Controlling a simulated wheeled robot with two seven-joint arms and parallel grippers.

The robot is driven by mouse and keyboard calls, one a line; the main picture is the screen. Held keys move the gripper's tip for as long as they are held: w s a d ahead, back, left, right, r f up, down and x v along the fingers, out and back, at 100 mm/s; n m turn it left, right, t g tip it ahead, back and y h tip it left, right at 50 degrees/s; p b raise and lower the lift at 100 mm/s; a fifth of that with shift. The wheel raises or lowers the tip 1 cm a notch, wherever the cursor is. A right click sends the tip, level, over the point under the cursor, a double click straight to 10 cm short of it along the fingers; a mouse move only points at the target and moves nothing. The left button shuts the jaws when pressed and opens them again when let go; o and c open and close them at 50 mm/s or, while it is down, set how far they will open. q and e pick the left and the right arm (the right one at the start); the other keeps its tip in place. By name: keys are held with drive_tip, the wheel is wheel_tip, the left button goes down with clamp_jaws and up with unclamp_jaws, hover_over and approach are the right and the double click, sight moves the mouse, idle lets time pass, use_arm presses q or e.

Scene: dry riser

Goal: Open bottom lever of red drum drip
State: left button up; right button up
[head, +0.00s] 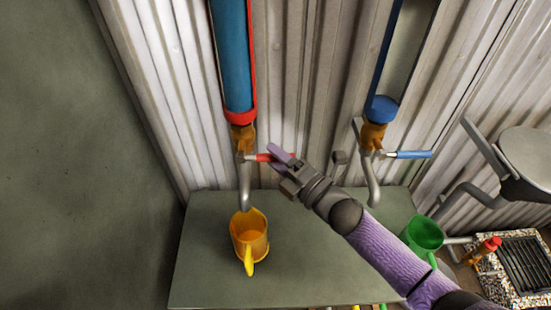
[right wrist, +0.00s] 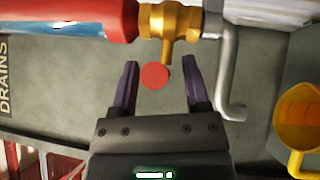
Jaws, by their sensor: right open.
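The red drum drip (head: 241,117) is a red-rimmed upright tube with blue contents, hung on the corrugated wall. Below it sits a brass valve (head: 243,138) with a bent grey spout (head: 244,190). Its bottom lever (head: 264,157) has a red handle pointing right in the head view. In the right wrist view the lever's red round end (right wrist: 155,76) lies between my fingers, with a gap on both sides. My right gripper (head: 279,165) is open at the lever; it also shows in the right wrist view (right wrist: 160,82). My left gripper is not in view.
A yellow mug (head: 249,238) stands on the grey table (head: 205,260) under the spout. A second drip with a blue lever (head: 410,154) hangs to the right. A green mug (head: 424,236) and a stone-edged grate (head: 525,265) are further right.

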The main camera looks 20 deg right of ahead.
drive_tip(key=shift+w+a, duration=0.2)
drive_tip(key=shift+w, duration=0.15)
clamp_jaws()
idle(0.6)
idle(0.3)
idle(0.3)
